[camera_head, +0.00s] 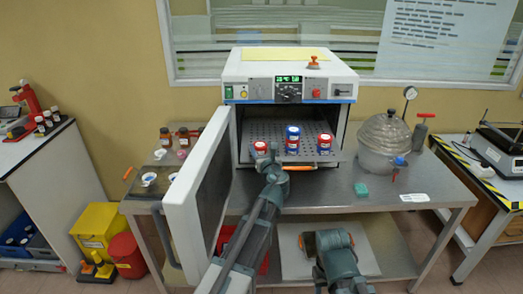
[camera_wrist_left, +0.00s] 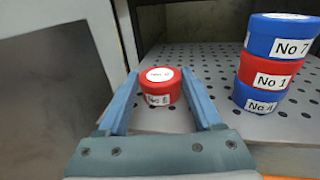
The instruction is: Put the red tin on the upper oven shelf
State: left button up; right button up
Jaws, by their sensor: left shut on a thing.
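A red tin (camera_head: 260,147) with a white lid label is at the left of the oven's perforated shelf. In the left wrist view the red tin (camera_wrist_left: 160,90) is between the fingertips, its side number hard to read. My left gripper (camera_head: 263,157) reaches in through the oven's open front and is shut on this tin. I cannot tell whether the tin touches the shelf (camera_head: 270,130). The oven (camera_head: 288,70) has its door (camera_head: 190,190) swung open to the left. Of my right arm, links show low in the head view; its gripper does not show.
A stack of blue, red and blue tins (camera_head: 292,141) stands right of the held tin; it also shows in the left wrist view (camera_wrist_left: 270,70). Another red-topped tin (camera_head: 324,143) stands further right. A glass desiccator (camera_head: 382,140) stands right of the oven.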

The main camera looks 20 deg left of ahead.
pick_arm(q)
jog(key=o, duration=0.9)
jog(key=shift+f, duration=0.2)
jog(key=o, duration=0.5)
jog(key=shift+r, duration=0.1)
jog(key=shift+r, duration=0.15)
jog(key=v, duration=1.2)
jog(key=shift+p, duration=0.45)
jog(key=shift+d, duration=0.1)
